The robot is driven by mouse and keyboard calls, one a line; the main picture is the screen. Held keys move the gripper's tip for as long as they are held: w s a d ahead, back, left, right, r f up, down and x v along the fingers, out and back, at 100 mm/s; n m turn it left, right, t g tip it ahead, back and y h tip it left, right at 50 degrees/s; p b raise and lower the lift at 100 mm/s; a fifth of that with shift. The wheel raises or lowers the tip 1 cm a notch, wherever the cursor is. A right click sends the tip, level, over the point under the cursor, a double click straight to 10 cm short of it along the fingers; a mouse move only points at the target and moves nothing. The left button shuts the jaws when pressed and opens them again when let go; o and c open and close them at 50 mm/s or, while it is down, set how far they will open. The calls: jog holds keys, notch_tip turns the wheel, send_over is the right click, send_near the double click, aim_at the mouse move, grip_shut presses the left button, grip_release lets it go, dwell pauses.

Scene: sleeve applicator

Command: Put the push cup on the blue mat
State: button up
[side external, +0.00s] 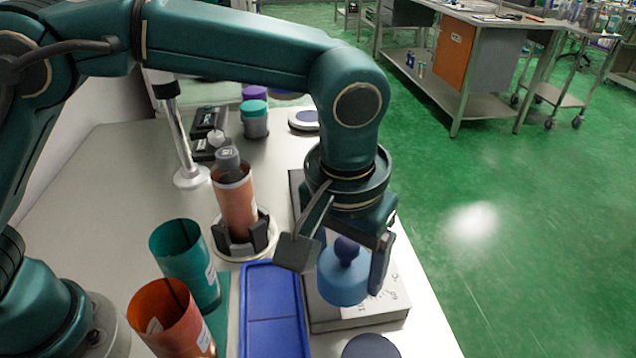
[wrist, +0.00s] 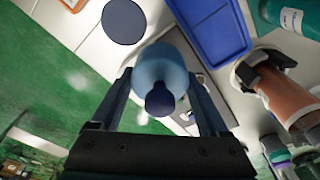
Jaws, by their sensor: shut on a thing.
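The push cup (side external: 343,280) is a light blue cup with a dark blue knob on top. My gripper (side external: 340,258) is shut on it, with one finger on each side. The cup is upright above a flat grey device with a white printed top; the exact gap cannot be told. In the wrist view the cup (wrist: 160,70) sits between the fingers, knob toward the camera. The blue mat (side external: 371,347) is a round dark blue disc on the table at the bottom edge, partly cut off. It shows whole in the wrist view (wrist: 123,22), apart from the cup, with nothing on it.
A blue rectangular tray (side external: 272,312) lies left of the grey device (side external: 372,312). A bottle in an orange sleeve (side external: 236,205) stands in a clawed holder (side external: 241,240). Teal (side external: 186,262) and orange (side external: 170,318) sleeves stand at left. The table's right edge is close.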

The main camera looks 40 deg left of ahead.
send_over(374, 356)
notch_tip(374, 356, down, 4)
jog(key=shift+s+f, duration=0.1)
jog(key=shift+s, duration=0.05)
jog(key=shift+d+f, duration=0.1)
jog(key=shift+f, duration=1.95)
jog(key=shift+f, duration=0.15)
jog(key=o, duration=1.3)
